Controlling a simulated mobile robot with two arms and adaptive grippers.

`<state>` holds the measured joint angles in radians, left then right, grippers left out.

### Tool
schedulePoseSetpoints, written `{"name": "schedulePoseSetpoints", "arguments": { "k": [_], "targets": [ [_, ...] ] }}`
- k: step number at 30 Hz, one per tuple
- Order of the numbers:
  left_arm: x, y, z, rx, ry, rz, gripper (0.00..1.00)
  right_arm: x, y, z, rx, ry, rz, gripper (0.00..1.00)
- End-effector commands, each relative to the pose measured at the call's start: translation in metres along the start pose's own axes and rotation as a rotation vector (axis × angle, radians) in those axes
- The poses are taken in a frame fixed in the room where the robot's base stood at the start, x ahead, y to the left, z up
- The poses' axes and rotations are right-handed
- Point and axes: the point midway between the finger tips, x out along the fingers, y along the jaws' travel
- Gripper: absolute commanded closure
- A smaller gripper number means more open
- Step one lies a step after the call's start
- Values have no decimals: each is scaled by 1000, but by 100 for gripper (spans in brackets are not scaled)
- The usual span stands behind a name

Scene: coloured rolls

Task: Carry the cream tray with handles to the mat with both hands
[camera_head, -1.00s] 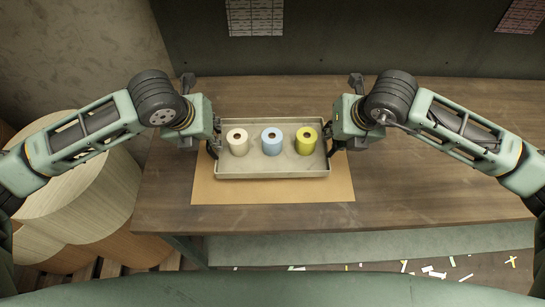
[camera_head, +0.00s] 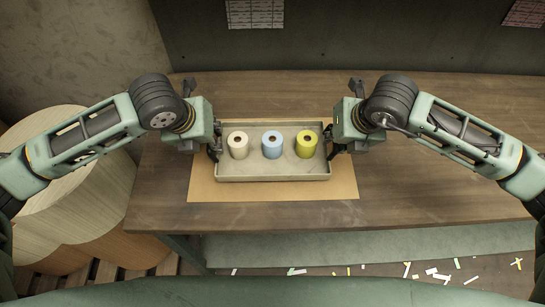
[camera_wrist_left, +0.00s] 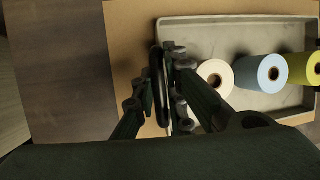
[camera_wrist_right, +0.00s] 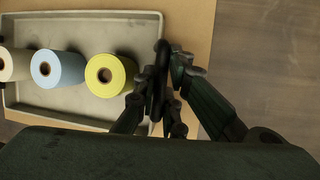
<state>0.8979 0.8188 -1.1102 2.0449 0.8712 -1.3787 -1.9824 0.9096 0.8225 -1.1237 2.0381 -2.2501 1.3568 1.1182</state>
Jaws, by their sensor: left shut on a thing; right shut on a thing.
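The cream tray (camera_head: 272,178) is level over the tan mat (camera_head: 325,191). I cannot tell whether it touches the mat. It carries a cream roll (camera_head: 238,149), a blue roll (camera_head: 272,149) and a yellow roll (camera_head: 307,149), all upright in a row. My left gripper (camera_head: 214,152) is shut on the tray's left handle, a dark bar in the left wrist view (camera_wrist_left: 161,85). My right gripper (camera_head: 332,150) is shut on the right handle, also dark in the right wrist view (camera_wrist_right: 160,75). The fingers partly hide both handles.
The brown wooden table (camera_head: 430,160) is clear on both sides of the mat. Round pale wooden forms (camera_head: 70,190) stand left of the table. A dark wall (camera_head: 400,35) rises behind it. Paper scraps (camera_head: 430,272) lie on the floor in front.

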Motion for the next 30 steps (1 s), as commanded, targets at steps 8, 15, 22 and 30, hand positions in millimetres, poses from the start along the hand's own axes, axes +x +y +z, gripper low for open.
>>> {"name": "schedulePoseSetpoints", "arguments": {
  "k": [8,15,22,30],
  "targets": [
    [11,5,-3,-6,-3,7,84,11,-2,-5,-2,2,-1,85],
    [11,4,-4,-2,-1,3,70,11,-2,-5,-1,1,-1,72],
    [10,3,-4,-1,-1,1,70,11,-2,-4,0,0,0,72],
    [-27,3,-3,0,-5,0,70,11,-2,-4,0,0,0,72]
  ]
}}
